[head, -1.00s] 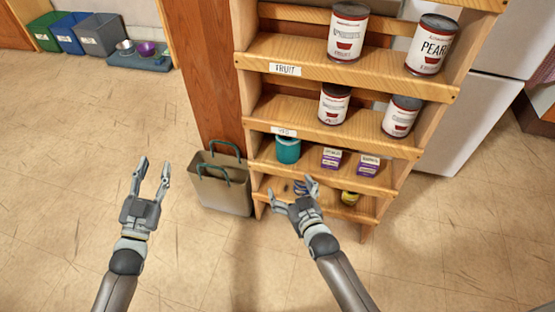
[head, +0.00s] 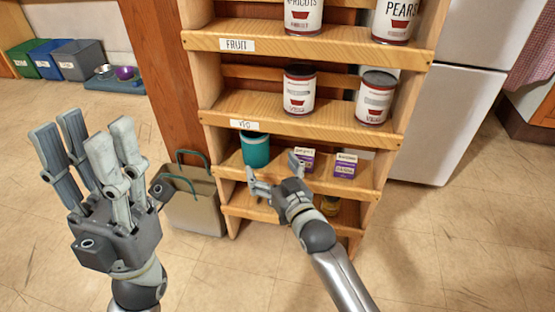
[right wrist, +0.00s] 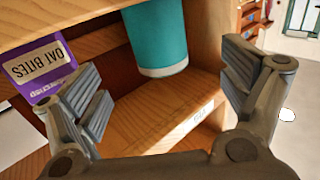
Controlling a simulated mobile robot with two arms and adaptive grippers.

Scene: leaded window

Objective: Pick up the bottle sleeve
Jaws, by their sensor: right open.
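The bottle sleeve looks to be the teal cylinder (head: 256,151), which stands upright toward the left end of the third shelf down in the head view. In the right wrist view the teal cylinder (right wrist: 157,38) is at the top middle, with its upper part cut off. My right gripper (head: 273,172) is open and empty just in front of it, at about its lower edge. In the right wrist view its fingers spread to either side below the cylinder, not gripping it. My left gripper (head: 92,140) is raised at the left, open and empty, away from the shelf.
Purple boxes (head: 345,165) stand right of the cylinder; one labelled OAT BITES (right wrist: 40,68) is near a right finger. Cans (head: 299,90) fill the shelves above. The wooden shelf board (head: 300,122) overhangs. A bag (head: 195,205) stands on the floor left of the shelf.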

